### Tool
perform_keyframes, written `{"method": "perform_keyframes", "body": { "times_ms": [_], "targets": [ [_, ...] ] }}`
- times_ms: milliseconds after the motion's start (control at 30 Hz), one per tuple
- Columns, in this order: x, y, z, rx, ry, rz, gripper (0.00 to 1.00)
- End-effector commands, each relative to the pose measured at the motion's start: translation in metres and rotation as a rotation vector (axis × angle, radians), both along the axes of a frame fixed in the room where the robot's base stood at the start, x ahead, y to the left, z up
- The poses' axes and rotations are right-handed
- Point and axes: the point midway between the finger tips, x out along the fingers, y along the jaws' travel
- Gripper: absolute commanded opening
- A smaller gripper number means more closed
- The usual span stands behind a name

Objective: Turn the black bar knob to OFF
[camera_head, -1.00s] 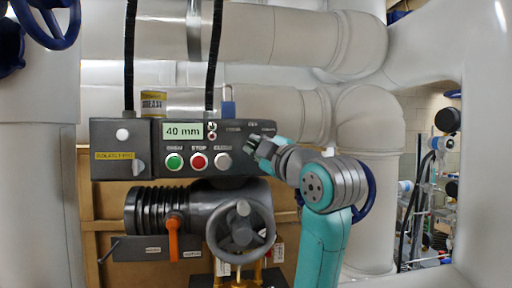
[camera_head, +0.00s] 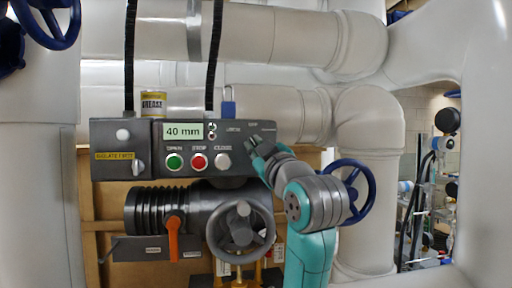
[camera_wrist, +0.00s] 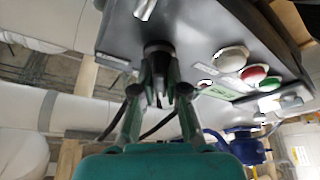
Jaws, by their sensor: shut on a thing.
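The black bar knob is at the right end of the dark control box (camera_head: 105,138), hidden by my gripper in the head view. In the wrist view, the dark knob (camera_wrist: 158,47) stands out from the box face between my fingertips. My gripper (camera_head: 255,149) reaches it from the lower right; its fingers (camera_wrist: 158,88) are shut on the knob in the wrist view. Small labels (camera_head: 252,125) sit above the knob, too blurred to read surely. The knob's bar direction is hidden by the fingers.
Left of my gripper are green (camera_head: 175,162), red (camera_head: 200,162) and grey (camera_head: 223,161) buttons and a 40 mm display (camera_head: 184,131). Below are a grey handwheel (camera_head: 240,232) and an orange lever (camera_head: 173,238). A blue handwheel (camera_head: 365,192) is to the right, close to my wrist.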

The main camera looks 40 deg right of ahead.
Motion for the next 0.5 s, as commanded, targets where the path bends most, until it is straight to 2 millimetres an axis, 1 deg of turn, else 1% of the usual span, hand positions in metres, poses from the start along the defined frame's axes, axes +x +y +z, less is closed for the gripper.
{"method": "perform_keyframes", "body": {
  "times_ms": [200,500],
  "targets": [
    [0.002,0.0004,-0.0016,0.169,-0.109,0.0,0.0],
    [0.0023,0.0002,-0.0019,0.365,-0.239,0.0,0.0]
  ]
}}
